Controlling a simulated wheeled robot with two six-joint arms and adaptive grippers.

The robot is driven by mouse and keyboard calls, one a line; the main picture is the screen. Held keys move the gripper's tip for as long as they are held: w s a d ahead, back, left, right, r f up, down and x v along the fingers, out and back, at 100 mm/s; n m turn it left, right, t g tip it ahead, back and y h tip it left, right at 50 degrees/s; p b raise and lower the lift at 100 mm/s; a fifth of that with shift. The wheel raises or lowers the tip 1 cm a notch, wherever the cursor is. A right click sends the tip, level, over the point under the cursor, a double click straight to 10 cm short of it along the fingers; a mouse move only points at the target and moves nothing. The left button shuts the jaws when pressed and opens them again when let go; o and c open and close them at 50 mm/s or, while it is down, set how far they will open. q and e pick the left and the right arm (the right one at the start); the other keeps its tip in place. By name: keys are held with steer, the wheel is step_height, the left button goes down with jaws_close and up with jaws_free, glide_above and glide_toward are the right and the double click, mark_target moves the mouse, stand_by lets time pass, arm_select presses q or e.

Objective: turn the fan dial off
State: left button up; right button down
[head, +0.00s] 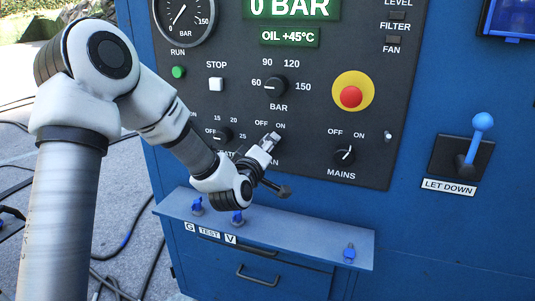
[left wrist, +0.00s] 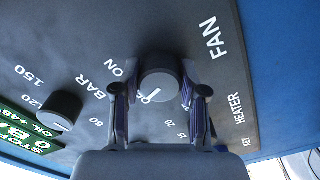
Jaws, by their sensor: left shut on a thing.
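A white pointer line on the face slants to the lower left in that view, away from the ON mark (left wrist: 117,68) and toward the side where OFF would be.
The mains dial (head: 344,155) is to the right and the heater dial (head: 218,135) to the left. The pressure dial (head: 276,87) and red emergency button (head: 351,97) are above. A shelf (head: 300,235) with blue valves juts out below.

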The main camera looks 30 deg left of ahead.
arm_select(q)
steer(key=shift+n+b, duration=0.6)
steer(key=shift+n, duration=0.6)
steer(key=o, duration=1.1)
steer(key=shift+o, duration=0.2)
steer(key=v, duration=0.7)
steer(key=shift+s, duration=0.2)
steer(key=shift+d, duration=0.15)
